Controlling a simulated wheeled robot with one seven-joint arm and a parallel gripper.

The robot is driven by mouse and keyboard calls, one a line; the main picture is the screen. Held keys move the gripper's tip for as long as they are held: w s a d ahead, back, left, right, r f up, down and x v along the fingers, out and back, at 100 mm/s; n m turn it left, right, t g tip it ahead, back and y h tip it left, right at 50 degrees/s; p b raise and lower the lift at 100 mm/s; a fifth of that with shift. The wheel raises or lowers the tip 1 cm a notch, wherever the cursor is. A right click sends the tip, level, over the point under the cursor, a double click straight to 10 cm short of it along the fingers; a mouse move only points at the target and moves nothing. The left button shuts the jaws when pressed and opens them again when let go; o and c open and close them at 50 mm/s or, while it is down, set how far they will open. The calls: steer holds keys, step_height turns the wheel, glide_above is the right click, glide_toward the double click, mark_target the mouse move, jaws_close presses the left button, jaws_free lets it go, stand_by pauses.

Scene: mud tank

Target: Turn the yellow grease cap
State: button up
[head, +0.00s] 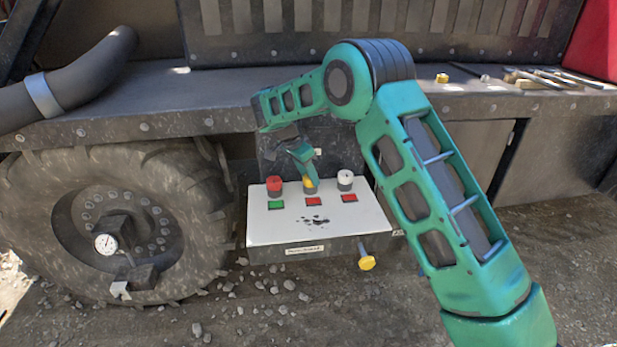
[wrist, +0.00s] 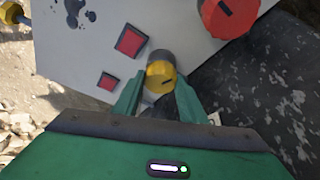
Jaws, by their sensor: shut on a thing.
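The yellow grease cap (head: 309,184) stands in the middle of a row of three caps on a white-topped box (head: 265,230). A red cap (head: 274,185) is left of it and a white cap (head: 345,179) right of it. My gripper (head: 305,163) reaches down from above and behind. In the wrist view the yellow cap (wrist: 161,75) sits between the two green fingers of my gripper (wrist: 158,97), which are shut on it. A dark mark shows on its top. The red cap also shows in the wrist view (wrist: 229,13); the white cap does not.
Red and green squares lie in front of the caps. A yellow knob (head: 366,261) sticks out below the box's front edge. A big tyre (head: 120,225) stands left. The deck (head: 180,92) behind holds a small yellow part (head: 442,78) and tools (head: 545,78). Gravel covers the ground.

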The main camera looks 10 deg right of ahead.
steer(key=shift+w+a+r, duration=0.1)
steer(key=shift+w+a, duration=0.05)
steer(key=shift+w, duration=0.05)
stand_by(0.4)
steer(key=o, duration=1.1)
steer(key=shift+c, duration=0.2)
steer(key=shift+s, duration=0.1)
steer(key=v, duration=1)
steer(key=shift+a+r, duration=0.15)
steer(key=shift+r, duration=0.15)
